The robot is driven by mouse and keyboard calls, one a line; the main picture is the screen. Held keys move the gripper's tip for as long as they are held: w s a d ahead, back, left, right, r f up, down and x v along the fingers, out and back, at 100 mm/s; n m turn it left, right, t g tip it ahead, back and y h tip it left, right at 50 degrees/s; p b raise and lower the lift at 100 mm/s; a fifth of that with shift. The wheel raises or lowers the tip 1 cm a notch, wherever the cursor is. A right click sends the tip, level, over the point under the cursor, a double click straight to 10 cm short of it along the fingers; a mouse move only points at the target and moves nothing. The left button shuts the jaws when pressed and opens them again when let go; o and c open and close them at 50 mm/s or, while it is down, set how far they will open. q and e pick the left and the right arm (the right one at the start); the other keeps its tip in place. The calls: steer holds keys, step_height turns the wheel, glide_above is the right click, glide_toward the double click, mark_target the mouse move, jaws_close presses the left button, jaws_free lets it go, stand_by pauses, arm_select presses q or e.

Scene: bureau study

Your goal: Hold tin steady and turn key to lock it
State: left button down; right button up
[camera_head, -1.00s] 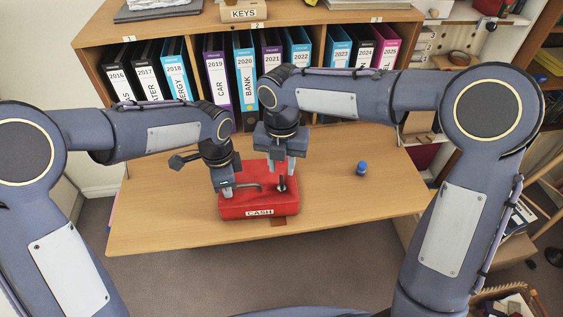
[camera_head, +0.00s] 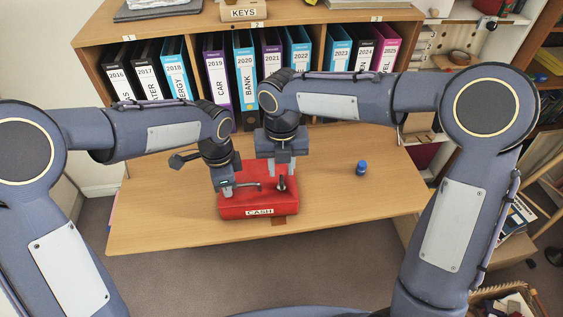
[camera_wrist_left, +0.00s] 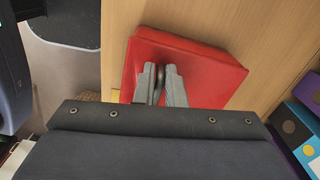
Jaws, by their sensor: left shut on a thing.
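The red cash tin (camera_head: 238,208), with a "CASH" label on its front, sits on the desk, lid closed. It also shows in the left wrist view (camera_wrist_left: 215,78). My left gripper (camera_head: 227,189) is shut on the tin's grey handle (camera_head: 247,185); its fingertips (camera_wrist_left: 159,72) close around the handle in the left wrist view. The dark key (camera_head: 282,184) stands in the top right part of the tin. My right gripper (camera_head: 282,172) is over the tin at the key, its two fingers apart. Whether a finger touches the key cannot be told.
A small blue object (camera_head: 362,168) stands on the desk (camera_head: 340,205) to the right. Behind is a shelf of ring binders (camera_head: 245,80) with a "KEYS" box (camera_head: 243,12) on top.

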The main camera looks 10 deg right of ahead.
mark_target(281, 178)
steer(key=shift+f, duration=1.75)
jaws_close()
steer(key=m, duration=0.3)
steer(key=shift+m, duration=0.4)
